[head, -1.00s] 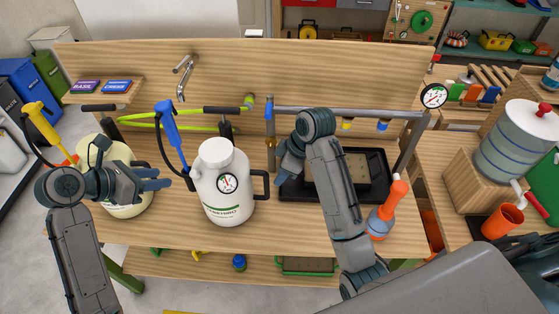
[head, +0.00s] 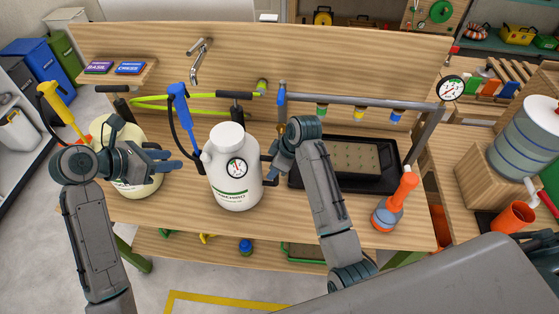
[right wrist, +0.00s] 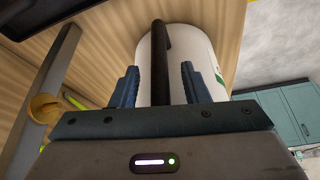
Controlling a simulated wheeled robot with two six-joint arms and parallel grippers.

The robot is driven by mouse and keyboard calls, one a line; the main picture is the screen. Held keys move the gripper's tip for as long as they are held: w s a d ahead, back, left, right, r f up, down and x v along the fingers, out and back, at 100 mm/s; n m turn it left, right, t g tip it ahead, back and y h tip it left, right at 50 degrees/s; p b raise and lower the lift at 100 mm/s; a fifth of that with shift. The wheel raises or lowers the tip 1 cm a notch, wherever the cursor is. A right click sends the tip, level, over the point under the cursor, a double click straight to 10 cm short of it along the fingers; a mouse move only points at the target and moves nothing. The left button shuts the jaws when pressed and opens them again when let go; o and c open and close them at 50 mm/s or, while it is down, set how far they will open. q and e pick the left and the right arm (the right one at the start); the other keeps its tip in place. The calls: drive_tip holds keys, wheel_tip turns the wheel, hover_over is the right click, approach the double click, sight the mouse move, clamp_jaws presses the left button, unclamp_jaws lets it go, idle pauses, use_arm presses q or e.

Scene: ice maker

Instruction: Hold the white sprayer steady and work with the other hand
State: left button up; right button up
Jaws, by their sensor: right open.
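The white sprayer (head: 232,190) stands upright on the wooden bench, with a round gauge on its front and a black side handle (head: 270,168). Its blue spray wand (head: 180,105) stands at its left. My right gripper (head: 272,165) is at the handle side; its fingers are mostly hidden in the head view. In the right wrist view, its open blue fingers (right wrist: 157,87) stand on either side of the black handle (right wrist: 160,60), with the white body (right wrist: 190,50) behind. My left gripper (head: 178,160) looks open and empty, left of the white sprayer, in front of a cream sprayer (head: 140,185).
A black tray (head: 385,185) lies right of the white sprayer, behind my right arm. A grey rail (head: 350,101) crosses behind the tray. A yellow wand (head: 60,108) stands at the left.

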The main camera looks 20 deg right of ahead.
sight(202, 157)
drive_tip(key=shift+f, duration=0.1)
clamp_jaws()
use_arm(q)
drive_tip(key=shift+o, duration=0.4)
idle(1.0)
drive_tip(key=shift+m+g, duration=0.4)
drive_tip(key=shift+m, duration=0.5)
drive_tip(key=shift+w+x, duration=0.15)
drive_tip(key=shift+x, duration=2.5)
drive_tip(key=shift+w+x, duration=0.2)
drive_tip(key=shift+x, duration=2.4)
drive_tip(key=shift+r, duration=0.15)
drive_tip(key=shift+c, duration=0.2)
clamp_jaws()
